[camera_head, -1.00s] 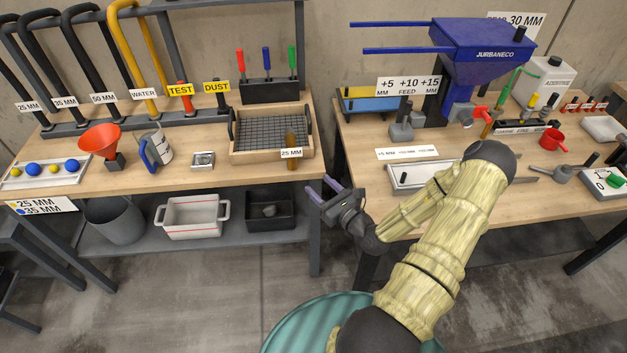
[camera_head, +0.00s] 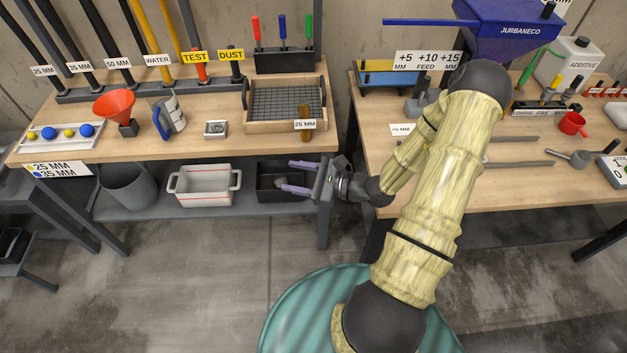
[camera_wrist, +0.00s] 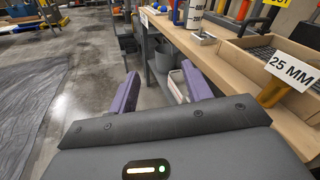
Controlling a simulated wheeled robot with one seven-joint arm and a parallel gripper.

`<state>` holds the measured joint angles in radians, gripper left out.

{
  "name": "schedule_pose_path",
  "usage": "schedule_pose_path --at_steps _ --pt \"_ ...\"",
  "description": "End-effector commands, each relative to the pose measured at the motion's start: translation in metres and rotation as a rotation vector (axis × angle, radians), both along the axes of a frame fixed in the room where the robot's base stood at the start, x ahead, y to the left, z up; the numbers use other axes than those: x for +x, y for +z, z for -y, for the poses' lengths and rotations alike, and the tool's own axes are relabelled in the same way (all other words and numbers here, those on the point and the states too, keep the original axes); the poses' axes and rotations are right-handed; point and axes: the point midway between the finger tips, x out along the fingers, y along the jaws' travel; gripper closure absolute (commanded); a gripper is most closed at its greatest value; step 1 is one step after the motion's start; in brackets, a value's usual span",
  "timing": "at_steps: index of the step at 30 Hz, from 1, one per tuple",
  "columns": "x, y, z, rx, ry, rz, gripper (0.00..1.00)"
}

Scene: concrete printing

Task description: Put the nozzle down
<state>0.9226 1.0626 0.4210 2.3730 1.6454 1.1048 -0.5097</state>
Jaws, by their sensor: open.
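The nozzle, a brass-brown upright piece (camera_head: 304,118) with a "25 MM" label, stands at the right front of the wooden tray (camera_head: 262,127) on the left bench. In the wrist view the nozzle (camera_wrist: 272,92) shows at the right behind its label, apart from my fingers. My gripper (camera_head: 288,176) is open and empty. It is in front of the left bench's right end, below the tabletop, with its purple fingers pointing left. In the wrist view the two fingers (camera_wrist: 161,93) are spread with nothing between them.
The bench edge (camera_wrist: 212,62) runs close along the right of the wrist view. A dark bin (camera_head: 268,196) on the lower shelf lies behind my fingers. A white crate (camera_head: 204,201) and grey bucket (camera_head: 130,188) stand further left. The right bench (camera_head: 480,198) is beside my arm. Floor in front is clear.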

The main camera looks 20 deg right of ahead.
Motion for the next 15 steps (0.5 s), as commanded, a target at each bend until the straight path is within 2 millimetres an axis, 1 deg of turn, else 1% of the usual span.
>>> schedule_pose_path --at_steps 1,3,6,10,12,15 --pt "-0.013 0.005 -0.018 -0.07 0.121 0.007 0.51" --pt "-0.034 0.008 -0.036 -0.17 0.282 0.013 0.51" --pt "-0.065 0.01 -0.053 -0.322 0.498 0.024 0.51" --pt "-0.1 0.012 -0.058 -0.541 0.751 0.055 0.51" --pt "-0.114 0.013 -0.055 -0.668 0.872 0.082 0.51" --pt "-0.129 0.018 -0.045 -0.857 1.027 0.132 0.51"
